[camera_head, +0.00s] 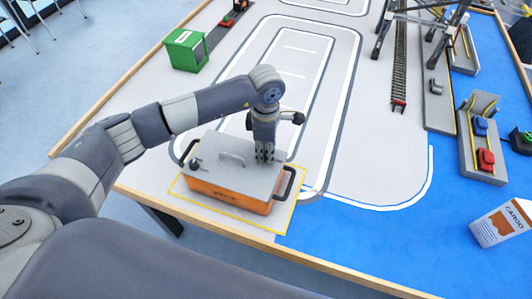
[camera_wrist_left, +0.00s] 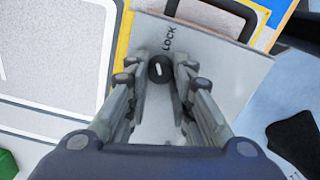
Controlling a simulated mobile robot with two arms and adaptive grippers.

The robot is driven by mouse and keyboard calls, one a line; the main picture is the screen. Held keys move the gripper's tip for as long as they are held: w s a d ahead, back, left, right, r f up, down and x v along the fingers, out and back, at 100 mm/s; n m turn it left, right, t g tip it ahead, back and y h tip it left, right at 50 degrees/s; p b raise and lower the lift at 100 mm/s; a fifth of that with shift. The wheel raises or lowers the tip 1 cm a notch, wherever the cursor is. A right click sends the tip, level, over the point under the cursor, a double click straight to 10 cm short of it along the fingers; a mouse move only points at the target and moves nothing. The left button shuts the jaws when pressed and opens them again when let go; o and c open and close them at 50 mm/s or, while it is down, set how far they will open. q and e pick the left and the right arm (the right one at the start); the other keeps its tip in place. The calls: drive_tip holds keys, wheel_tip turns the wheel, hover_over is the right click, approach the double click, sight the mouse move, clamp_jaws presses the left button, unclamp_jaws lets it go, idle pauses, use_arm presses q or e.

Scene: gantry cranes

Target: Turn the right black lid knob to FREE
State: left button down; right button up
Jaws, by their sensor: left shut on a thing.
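An orange box (camera_head: 228,198) with a grey lid (camera_head: 222,176) stands inside a yellow outline at the table's near edge. My left gripper (camera_head: 265,157) points down onto the right part of the lid. In the left wrist view the right black lid knob (camera_wrist_left: 160,69), with a short white mark, sits between the fingertips of my left gripper (camera_wrist_left: 161,75), which is shut on it. The word LOCK (camera_wrist_left: 169,39) is printed beside the knob. In the head view my gripper hides this knob. The left black knob (camera_head: 195,164) is visible. My right gripper is not in view.
A green container (camera_head: 186,51) stands at the far left. A cargo carton (camera_head: 503,222) lies at the right. The grey track area behind the box is clear.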

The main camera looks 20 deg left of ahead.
use_arm(q)
drive_tip(key=n+b, duration=0.3)
drive_tip(key=n, duration=0.3)
drive_tip(key=shift+s+f+b, duration=0.1)
drive_tip(key=shift+b, duration=0.2)
drive_tip(key=n+b, duration=0.1)
drive_tip(key=n, duration=0.2)
drive_tip(key=shift+d, duration=0.1)
drive_tip(key=shift+n+b, duration=0.6)
drive_tip(key=shift+n, duration=0.8)
drive_tip(key=c, duration=1.4)
unclamp_jaws()
drive_tip(key=shift+s, duration=0.1)
drive_tip(key=shift+r, duration=0.2)
